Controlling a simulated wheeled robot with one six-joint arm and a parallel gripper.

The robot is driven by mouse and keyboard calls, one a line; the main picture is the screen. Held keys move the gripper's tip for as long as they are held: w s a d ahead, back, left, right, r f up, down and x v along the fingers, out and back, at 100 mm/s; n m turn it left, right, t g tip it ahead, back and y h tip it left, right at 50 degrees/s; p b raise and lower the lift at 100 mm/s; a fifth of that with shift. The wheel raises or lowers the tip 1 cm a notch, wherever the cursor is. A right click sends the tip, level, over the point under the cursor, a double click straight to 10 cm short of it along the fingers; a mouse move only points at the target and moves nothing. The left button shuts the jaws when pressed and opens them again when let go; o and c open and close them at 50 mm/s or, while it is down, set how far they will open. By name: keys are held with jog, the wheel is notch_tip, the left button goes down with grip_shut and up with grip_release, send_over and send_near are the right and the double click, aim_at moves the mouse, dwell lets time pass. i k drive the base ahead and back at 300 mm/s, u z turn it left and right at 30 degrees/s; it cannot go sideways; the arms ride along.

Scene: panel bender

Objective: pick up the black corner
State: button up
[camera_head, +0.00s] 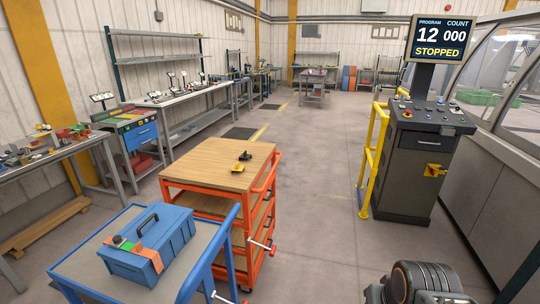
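A small black piece (245,155) lies on the wooden top of the orange cart (205,160). It is next to a small yellow-and-black piece (238,168). Both are too small for me to tell whether either is the black corner. Another small black object (117,240) sits on the lid of the blue toolbox (160,250), beside green and orange patches. Part of my own arm shows at the bottom right, well apart from these things. My gripper is not in view.
The toolbox stands on a blue cart (95,283) at the front left. A control console (415,160) with a "STOPPED" screen (438,38) and a yellow rail (371,160) stand at the right. Workbenches line the left wall. The floor between cart and console is clear.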

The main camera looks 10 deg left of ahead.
aim_at(244, 155)
jog(key=z, duration=0.1)
jog(key=i, duration=3)
jog(key=u, duration=2.55)
jog(key=i, duration=0.5)
